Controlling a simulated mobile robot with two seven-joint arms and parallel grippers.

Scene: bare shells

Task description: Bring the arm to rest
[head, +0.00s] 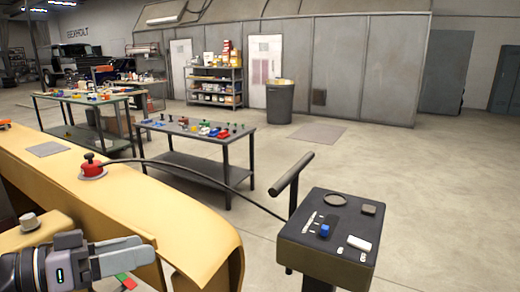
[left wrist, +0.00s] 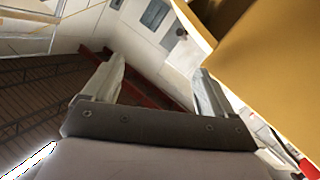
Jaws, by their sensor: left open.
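My left gripper (head: 147,249) is at the lower left of the head view, its fingers pointing right. It is open, with nothing between the fingers. In the left wrist view, the two pale fingers (left wrist: 158,70) stand apart with only background between them. Below the fingers in the head view is a small red and green piece, partly hidden. My right gripper is not in view.
A dark table (head: 208,131) with small colourful items stands mid-floor. Another table (head: 85,97) stands behind it at left. A shelf (head: 214,87) and grey bin (head: 279,102) stand at the back. Floor at right is clear beyond a dark item-topped stand (head: 300,228).

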